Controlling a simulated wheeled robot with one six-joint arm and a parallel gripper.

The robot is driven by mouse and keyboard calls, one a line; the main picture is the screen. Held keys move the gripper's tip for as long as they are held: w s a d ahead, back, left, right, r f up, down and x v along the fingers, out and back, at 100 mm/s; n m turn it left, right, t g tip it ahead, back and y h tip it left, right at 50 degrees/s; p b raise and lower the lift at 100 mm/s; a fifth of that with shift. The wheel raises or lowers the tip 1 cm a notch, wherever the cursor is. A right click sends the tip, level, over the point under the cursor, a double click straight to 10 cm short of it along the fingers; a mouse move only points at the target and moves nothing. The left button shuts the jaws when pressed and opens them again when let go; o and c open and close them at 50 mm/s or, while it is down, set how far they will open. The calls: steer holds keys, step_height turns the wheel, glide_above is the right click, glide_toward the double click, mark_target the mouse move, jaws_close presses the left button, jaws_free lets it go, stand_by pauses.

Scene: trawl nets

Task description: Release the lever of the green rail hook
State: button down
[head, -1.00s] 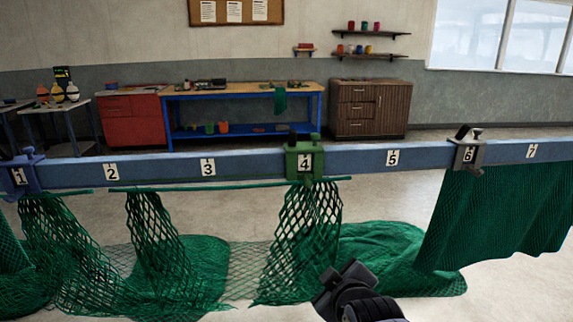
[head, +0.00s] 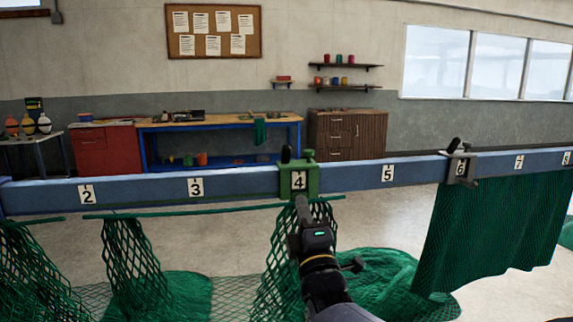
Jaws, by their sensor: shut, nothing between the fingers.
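The green rail hook (head: 312,182) is clamped over the blue rail at the plate marked 4. Its dark lever (head: 286,154) stands up from the top left of the hook. My gripper (head: 302,203) is shut and empty. In the picture its tip overlaps the area just below the number plate and covers part of the net there. I cannot tell whether it touches the hook. The lever stands above and slightly left of the gripper tip, apart from it in the picture.
The blue rail (head: 240,187) runs across the view. Green netting (head: 131,250) hangs from it at left, and a dense green net (head: 490,235) hangs at right. A grey hook (head: 461,168) sits at plate 6. A workbench (head: 220,123) stands behind.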

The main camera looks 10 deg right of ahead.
steer(key=p, duration=0.4)
glide_toward(288, 151)
steer(key=x, duration=0.6)
steer(key=shift+w+a+r, duration=0.1)
steer(key=shift+w+r, duration=0.1)
steer(key=shift+w, duration=0.15)
steer(key=shift+r, duration=0.1)
